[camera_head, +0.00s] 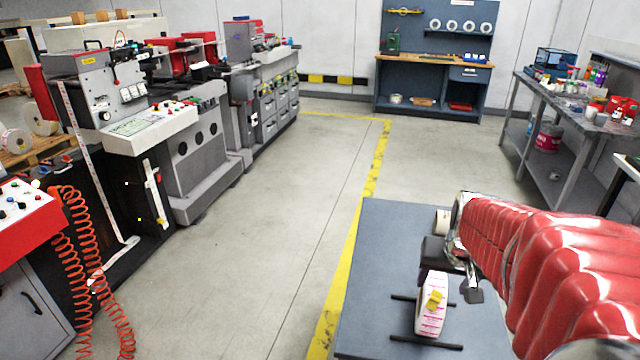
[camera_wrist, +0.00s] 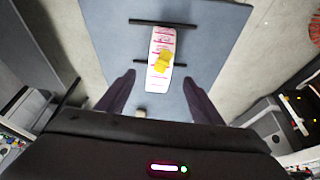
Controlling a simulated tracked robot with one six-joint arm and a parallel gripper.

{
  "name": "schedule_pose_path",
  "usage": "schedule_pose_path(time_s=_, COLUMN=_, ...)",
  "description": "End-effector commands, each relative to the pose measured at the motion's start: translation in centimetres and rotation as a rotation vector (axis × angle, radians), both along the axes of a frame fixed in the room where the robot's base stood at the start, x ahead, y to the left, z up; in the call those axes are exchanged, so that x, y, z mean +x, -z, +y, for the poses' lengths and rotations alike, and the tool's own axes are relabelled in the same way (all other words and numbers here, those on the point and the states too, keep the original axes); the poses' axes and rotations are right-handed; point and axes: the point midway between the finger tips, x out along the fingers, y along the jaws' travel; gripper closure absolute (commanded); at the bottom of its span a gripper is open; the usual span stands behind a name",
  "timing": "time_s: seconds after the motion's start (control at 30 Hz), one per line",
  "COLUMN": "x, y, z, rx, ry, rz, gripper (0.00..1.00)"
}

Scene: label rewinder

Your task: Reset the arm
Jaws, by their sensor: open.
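My arm, in a red ribbed cover, reaches in from the right in the head view. My gripper (camera_wrist: 158,92) is open, its two dark fingers spread wide with nothing between them. It also shows in the head view (camera_head: 474,292), close to a label roll. The label roll (camera_head: 427,318) is white with pink print and a yellow piece on it. It stands upright between two dark bars on the blue-grey table (camera_head: 378,270). In the wrist view the roll (camera_wrist: 163,42) lies ahead of the fingertips, apart from them as far as I can tell.
A pale roll (camera_head: 442,222) is partly hidden behind my arm. The label machine (camera_head: 195,140) runs along the left, with orange coiled hoses (camera_head: 75,270) in front. A blue workbench (camera_head: 430,85) stands at the back, a cluttered table (camera_head: 560,110) at right. The middle floor is clear.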

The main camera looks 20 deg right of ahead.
Motion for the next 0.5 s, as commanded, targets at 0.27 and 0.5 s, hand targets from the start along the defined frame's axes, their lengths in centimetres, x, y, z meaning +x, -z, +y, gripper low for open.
schedule_pose_path(time_s=0.27, x=-1.3, y=1.0, z=0.9, rx=0.035, ry=0.010, rz=0.042, gripper=0.39)
schedule_pose_path(time_s=0.5, x=-3.0, y=0.4, z=5.6, rx=0.051, ry=-0.054, rz=0.069, gripper=0.39)
